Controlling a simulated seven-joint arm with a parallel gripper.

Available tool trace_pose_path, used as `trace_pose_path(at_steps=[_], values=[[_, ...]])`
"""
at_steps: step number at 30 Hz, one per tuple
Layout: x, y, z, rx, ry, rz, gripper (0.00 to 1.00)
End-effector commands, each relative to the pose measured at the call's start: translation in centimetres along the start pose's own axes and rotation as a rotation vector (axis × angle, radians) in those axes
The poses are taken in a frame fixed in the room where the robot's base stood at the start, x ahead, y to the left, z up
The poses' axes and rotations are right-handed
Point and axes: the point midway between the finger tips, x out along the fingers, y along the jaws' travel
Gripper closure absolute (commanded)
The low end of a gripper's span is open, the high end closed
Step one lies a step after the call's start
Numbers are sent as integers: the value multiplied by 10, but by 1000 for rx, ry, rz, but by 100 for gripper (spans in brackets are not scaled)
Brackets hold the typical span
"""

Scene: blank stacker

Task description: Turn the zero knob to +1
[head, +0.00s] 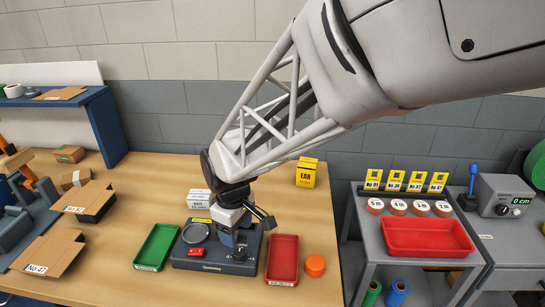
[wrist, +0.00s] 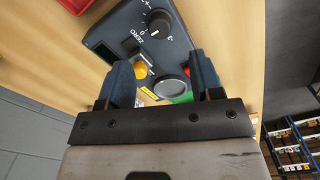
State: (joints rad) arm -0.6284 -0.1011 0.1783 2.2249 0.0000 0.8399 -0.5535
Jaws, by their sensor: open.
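The zero knob (wrist: 158,22) is a black round dial on a dark blue device (wrist: 113,32), with the word ZERO and scale marks beside it. A pale pointer mark shows on the knob; its exact setting is too small to read surely. In the head view the knob (head: 240,254) is at the right part of the device (head: 205,263). My gripper (wrist: 161,63) is open and empty above the device. The knob lies beyond the fingertips in the wrist view, apart from them. In the head view my gripper (head: 245,226) hides part of the device.
A round metal pan (head: 195,232) and a red switch (head: 198,250) are on the device. A green tray (head: 157,247) stands left of it, a red tray (head: 283,259) right. An orange cylinder (head: 315,265) and a yellow box (head: 306,173) stand further right.

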Motion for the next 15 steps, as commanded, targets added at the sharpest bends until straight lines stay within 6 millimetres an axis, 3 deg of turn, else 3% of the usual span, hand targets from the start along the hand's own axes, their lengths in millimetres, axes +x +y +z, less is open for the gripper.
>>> trace_pose_path(at_steps=[8,15], values=[[2,0,0,1,0,0,41],[17,0,0,1,-1,0,41]])
